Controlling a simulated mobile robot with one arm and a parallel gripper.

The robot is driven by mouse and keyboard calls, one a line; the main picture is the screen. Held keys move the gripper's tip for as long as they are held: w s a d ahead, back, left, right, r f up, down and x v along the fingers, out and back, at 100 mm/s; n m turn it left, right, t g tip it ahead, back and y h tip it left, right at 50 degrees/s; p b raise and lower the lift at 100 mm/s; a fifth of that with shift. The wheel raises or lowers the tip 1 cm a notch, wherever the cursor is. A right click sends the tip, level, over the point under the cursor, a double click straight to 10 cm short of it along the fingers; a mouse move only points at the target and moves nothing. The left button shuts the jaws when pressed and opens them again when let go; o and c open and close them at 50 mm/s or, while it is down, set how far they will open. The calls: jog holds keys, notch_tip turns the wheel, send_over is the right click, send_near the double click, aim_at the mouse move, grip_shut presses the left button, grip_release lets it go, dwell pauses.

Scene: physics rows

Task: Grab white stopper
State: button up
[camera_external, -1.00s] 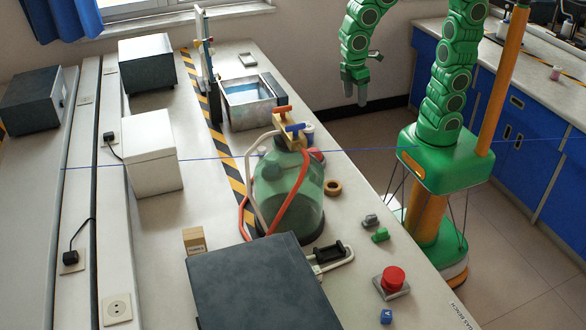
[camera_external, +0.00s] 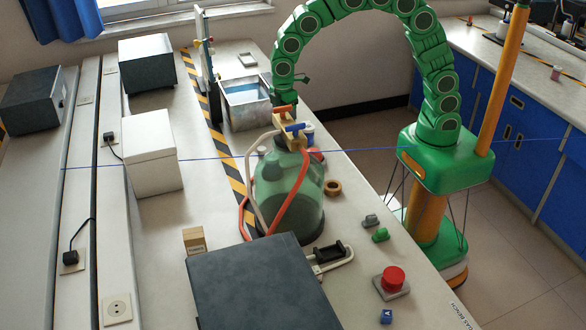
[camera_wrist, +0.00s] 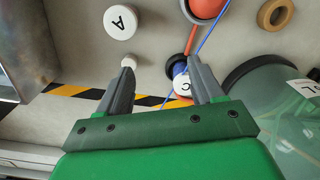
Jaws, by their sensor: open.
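A white round piece marked "A" (camera_wrist: 120,22), which looks like the white stopper, lies on the bench in the wrist view, beyond my left finger. A smaller white round piece (camera_wrist: 130,62) shows right at that fingertip; I cannot tell if it is a separate thing. My gripper (camera_wrist: 162,68) is open and empty, with its fingers apart. A blue piece with a white face marked "C" (camera_wrist: 183,84) shows between the fingers, near the right one. In the external view my gripper is largely hidden at the bottle's valves, and a small white piece (camera_external: 262,150) shows beside the bottle.
The green glass bottle (camera_external: 285,190) with valves and hoses stands close by; it also fills the right of the wrist view (camera_wrist: 270,110). A red piece (camera_wrist: 205,8) and a brown ring (camera_wrist: 275,14) lie near. A metal water bath (camera_external: 246,108) stands behind.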

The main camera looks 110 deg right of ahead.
jog(key=n, duration=0.1)
send_over(258, 146)
jog(key=s, duration=0.1)
notch_tip(258, 146, down, 7)
jog(key=shift+r, duration=0.1)
jog(key=shift+f, duration=1.3)
jog(key=shift+w+f, duration=0.25)
jog(key=shift+f, duration=0.5)
jog(key=shift+w+a+f, duration=0.1)
jog(key=shift+w+f, duration=0.1)
jog(key=shift+f, duration=1.65)
jog(key=c, duration=1.1)
jog(key=shift+r, duration=0.15)
